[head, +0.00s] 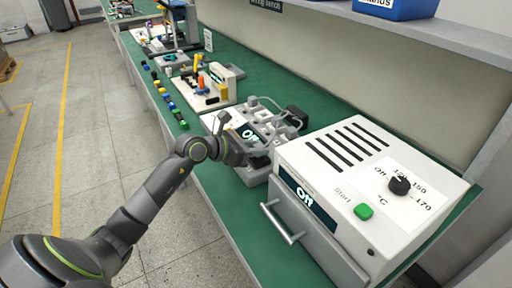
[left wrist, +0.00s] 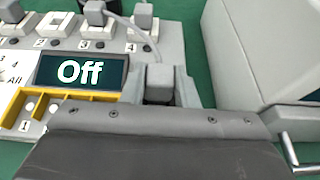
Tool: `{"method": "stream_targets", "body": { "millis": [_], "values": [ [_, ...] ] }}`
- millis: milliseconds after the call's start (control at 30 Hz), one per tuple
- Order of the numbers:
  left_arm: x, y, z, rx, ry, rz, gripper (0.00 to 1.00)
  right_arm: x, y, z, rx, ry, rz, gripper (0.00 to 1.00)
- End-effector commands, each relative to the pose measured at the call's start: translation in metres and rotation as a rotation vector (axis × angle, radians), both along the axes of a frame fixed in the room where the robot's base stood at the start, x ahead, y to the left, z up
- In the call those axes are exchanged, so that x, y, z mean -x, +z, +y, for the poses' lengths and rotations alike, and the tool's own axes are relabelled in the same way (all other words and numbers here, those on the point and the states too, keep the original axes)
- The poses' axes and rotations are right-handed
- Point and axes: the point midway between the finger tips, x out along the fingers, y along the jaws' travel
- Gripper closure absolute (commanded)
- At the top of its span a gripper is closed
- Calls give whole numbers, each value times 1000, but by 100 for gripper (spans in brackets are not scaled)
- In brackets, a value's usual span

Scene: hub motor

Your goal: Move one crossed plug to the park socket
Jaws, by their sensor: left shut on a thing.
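The hub motor test unit (head: 258,130) is white and grey with a dark display reading "Off"; in the left wrist view the display (left wrist: 80,72) shows large. Behind it runs a grey row of sockets numbered 1 to 4 (left wrist: 65,33). Grey plugs stand near socket 1 (left wrist: 11,10), socket 3 (left wrist: 95,13) and socket 4 (left wrist: 143,16). My left gripper (left wrist: 160,95) is shut on a grey plug (left wrist: 160,76) at the unit's right end; a grey cable runs from it up and left. Whether this plug sits in a socket is hidden. My right gripper is not in view.
A white oven-like box (head: 360,185) with a green button, dial and front handle stands close on the right. Several small blocks line the left edge of the green bench (head: 215,165). Other stations stand farther back. A yellow-edged strip (left wrist: 28,100) lies in front of the display.

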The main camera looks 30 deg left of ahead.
Motion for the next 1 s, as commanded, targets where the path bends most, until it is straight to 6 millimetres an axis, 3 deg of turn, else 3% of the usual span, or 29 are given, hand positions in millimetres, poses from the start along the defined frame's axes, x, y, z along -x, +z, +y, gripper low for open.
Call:
{"method": "stream_targets", "body": {
  "millis": [767,800,1000],
  "values": [
    [0,-10,0,0,0,0,96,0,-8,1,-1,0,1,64],
    [0,-10,0,0,0,0,69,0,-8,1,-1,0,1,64],
    [0,-10,0,0,0,0,48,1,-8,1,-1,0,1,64]
  ]
}}
